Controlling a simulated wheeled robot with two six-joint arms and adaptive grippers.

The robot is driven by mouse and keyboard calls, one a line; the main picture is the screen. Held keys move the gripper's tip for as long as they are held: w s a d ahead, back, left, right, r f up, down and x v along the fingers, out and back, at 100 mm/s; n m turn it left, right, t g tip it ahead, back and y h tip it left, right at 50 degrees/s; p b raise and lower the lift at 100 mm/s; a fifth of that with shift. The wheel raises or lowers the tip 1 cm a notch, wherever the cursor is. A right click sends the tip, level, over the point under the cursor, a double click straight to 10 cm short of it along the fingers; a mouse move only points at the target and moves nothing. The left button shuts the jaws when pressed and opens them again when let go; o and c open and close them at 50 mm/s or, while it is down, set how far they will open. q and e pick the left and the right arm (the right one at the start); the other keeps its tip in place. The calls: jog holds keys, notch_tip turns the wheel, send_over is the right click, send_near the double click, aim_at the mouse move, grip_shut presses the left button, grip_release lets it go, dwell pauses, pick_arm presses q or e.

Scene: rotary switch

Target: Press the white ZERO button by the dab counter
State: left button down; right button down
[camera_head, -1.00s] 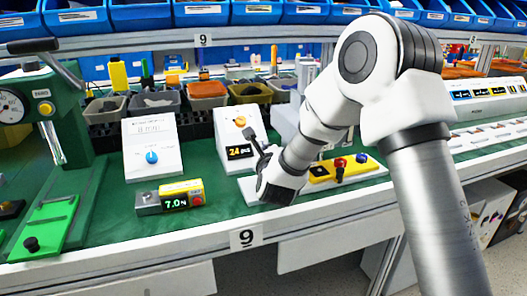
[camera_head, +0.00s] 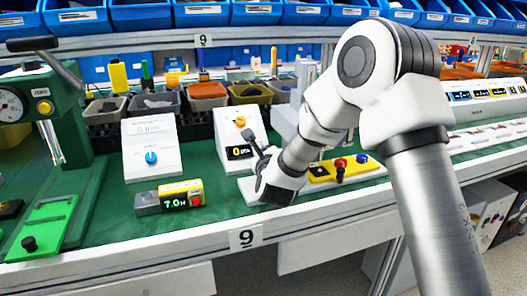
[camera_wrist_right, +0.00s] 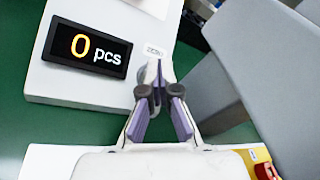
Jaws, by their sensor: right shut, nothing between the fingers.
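The dab counter (camera_head: 230,130) is a white box with an orange knob on top and a dark display (camera_head: 240,152). In the right wrist view the display (camera_wrist_right: 87,49) reads "0 pcs". My left gripper is not in view.
A white box with a blue knob (camera_head: 151,158) and a yellow-grey meter (camera_head: 182,197) reading about 7.0 stand to the left. A yellow box with joystick and buttons (camera_head: 340,170) lies right of my gripper. A grey block (camera_wrist_right: 225,70) stands close on the right.

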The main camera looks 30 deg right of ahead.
jog(key=shift+r, duration=0.1)
jog(key=shift+s+a+r, duration=0.15)
jog(key=shift+s+r, duration=0.35)
jog(key=shift+r, duration=0.05)
jog(key=shift+s+a+r+p, duration=0.2)
jog(key=shift+s+r+p, duration=0.2)
jog(key=shift+s+r, duration=0.5)
jog(key=shift+s+a+r+p, duration=0.15)
jog(key=shift+s+r+p, duration=0.25)
jog(key=shift+s+r, duration=0.45)
jog(key=shift+w+r, duration=0.15)
jog(key=shift+w, duration=0.05)
